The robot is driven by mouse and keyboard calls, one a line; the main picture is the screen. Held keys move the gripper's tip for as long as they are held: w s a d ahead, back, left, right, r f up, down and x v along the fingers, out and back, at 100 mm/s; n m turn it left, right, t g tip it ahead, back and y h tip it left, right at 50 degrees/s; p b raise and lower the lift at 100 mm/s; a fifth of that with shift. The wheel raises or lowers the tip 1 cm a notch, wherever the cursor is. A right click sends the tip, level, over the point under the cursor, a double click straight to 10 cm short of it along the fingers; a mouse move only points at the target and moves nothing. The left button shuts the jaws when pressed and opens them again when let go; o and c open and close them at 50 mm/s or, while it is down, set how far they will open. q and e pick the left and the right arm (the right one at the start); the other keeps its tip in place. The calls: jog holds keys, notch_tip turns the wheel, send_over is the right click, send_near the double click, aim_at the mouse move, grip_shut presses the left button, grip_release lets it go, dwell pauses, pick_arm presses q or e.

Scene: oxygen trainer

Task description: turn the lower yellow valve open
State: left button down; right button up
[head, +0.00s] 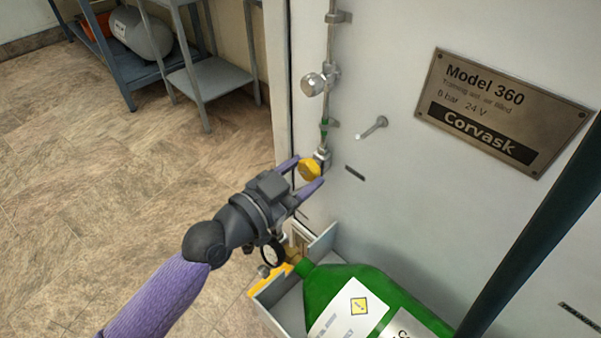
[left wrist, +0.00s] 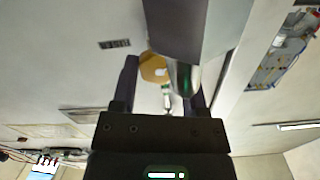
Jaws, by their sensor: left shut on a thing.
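The lower yellow valve (head: 308,171) is a small yellow knob at the bottom end of a thin metal pipe on the pale panel. My left gripper (head: 310,169) reaches it from the lower left, one purple finger on each side. It is shut on the yellow knob. In the left wrist view the yellow knob (left wrist: 153,67) shows between the dark fingers (left wrist: 163,80), partly covered by a grey part in front. The knob's exact turn angle cannot be told. My right gripper is not in view.
A silver knob (head: 313,85) sits higher on the pipe, and a metal peg (head: 372,127) sticks out to the right. Below, a green cylinder (head: 396,303) lies in a grey tray (head: 322,243). A shelf (head: 212,78) stands at the back left; the floor there is clear.

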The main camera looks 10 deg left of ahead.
pick_arm(q)
jog(key=shift+n, duration=0.3)
jog(key=n+p, duration=0.1)
jog(key=n, duration=0.1)
jog(key=shift+n, duration=0.3)
jog(key=shift+n+p, duration=0.35)
jog(key=shift+n, duration=1.45)
jog(key=shift+c, duration=0.5)
grip_release()
jog(key=p+v, duration=0.1)
jog(key=v, duration=0.9)
jog(key=shift+p, duration=0.3)
